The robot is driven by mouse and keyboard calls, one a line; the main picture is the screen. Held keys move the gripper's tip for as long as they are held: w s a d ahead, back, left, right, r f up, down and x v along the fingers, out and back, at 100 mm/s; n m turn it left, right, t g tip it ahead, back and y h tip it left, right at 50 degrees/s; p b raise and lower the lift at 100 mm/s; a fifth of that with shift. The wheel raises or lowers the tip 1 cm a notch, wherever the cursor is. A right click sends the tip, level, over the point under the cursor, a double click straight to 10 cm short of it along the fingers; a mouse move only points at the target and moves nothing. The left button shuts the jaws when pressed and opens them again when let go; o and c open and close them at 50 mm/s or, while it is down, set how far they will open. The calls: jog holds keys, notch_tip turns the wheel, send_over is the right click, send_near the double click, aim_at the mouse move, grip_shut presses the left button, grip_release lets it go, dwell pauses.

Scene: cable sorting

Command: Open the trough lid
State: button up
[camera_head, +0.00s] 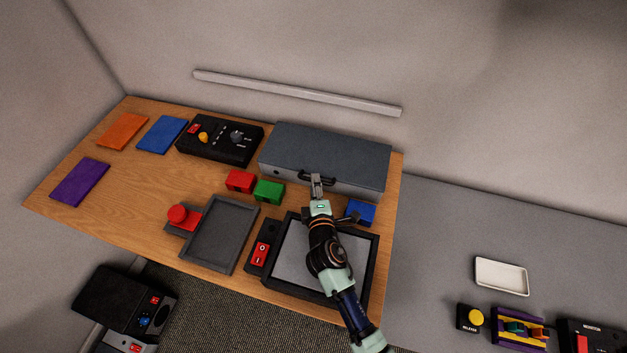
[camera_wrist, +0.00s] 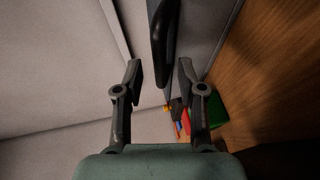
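The grey trough (camera_head: 345,152) stands at the back right of the wooden table, with its lid down. A black handle (camera_head: 303,174) is on its front face. My gripper (camera_head: 316,180) is right at that handle, and its body hides part of the trough front. In the wrist view my gripper (camera_wrist: 160,78) is open, with one finger on each side of the dark handle (camera_wrist: 161,40). A gap shows between the handle and each finger, so it is not gripped.
A red block (camera_head: 240,180), a green block (camera_head: 268,191) and a blue block (camera_head: 361,211) lie in front of the trough. A black control box (camera_head: 219,140) stands to its left. A framed grey panel (camera_head: 290,265) lies under my arm.

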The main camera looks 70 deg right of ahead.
jog(key=shift+x, duration=1.35)
grip_shut()
